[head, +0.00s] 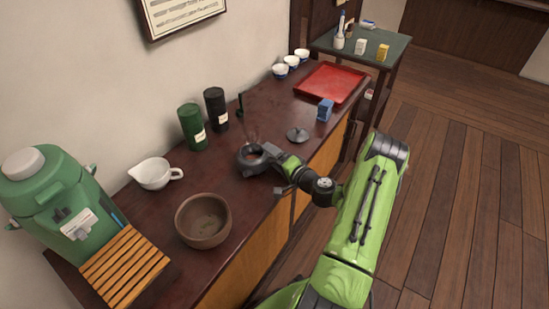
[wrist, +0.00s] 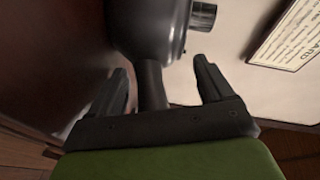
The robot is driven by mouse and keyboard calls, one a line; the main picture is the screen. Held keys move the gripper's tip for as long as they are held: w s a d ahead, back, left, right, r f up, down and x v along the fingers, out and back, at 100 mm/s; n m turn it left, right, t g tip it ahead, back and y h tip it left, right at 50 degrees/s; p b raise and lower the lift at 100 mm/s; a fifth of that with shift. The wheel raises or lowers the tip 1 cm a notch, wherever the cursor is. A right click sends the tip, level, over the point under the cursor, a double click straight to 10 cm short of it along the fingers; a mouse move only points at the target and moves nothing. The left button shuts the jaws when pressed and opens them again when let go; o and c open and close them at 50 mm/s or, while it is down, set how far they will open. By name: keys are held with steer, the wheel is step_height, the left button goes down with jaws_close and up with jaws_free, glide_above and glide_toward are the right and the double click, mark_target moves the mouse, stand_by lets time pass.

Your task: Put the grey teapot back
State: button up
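The grey teapot (head: 249,162) stands on the dark wooden counter, its top open with a reddish inside. A grey lid with a knob (head: 297,134) lies apart from it on the counter. My gripper (head: 281,167) is at the teapot's side, on the handle side. In the wrist view the teapot's dark body (wrist: 147,28) is at the top, and its straight handle (wrist: 152,88) reaches down between my open fingers (wrist: 163,85). The handle is close to the left finger, with a clear gap to the right finger.
Behind the teapot stand a green canister (head: 193,128) and a black canister (head: 216,109). A brown bowl (head: 203,221) and white pitcher (head: 153,173) are to the left. A blue box (head: 325,110) and red tray (head: 331,82) are to the right. Some counter around the lid is bare.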

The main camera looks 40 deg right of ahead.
steer(key=s+r+p, duration=0.2)
steer(key=s, duration=0.9)
steer(key=a+r+n+g+y, duration=0.3)
steer(key=a+r+n+g, duration=0.15)
steer(key=a+n, duration=0.4)
steer(key=a+r+n+g+y, duration=0.35)
steer(key=a+n+g, duration=0.2)
steer(key=a, duration=0.55)
steer(key=s+a+r+h, duration=0.4)
steer(key=s+r+h, duration=0.3)
steer(key=s+r, duration=0.5)
steer(key=s, duration=0.4)
steer(key=shift+s+r+g, duration=0.15)
steer(key=shift+r+g, duration=0.2)
steer(key=shift+g, duration=0.05)
steer(key=shift+a+r, duration=0.1)
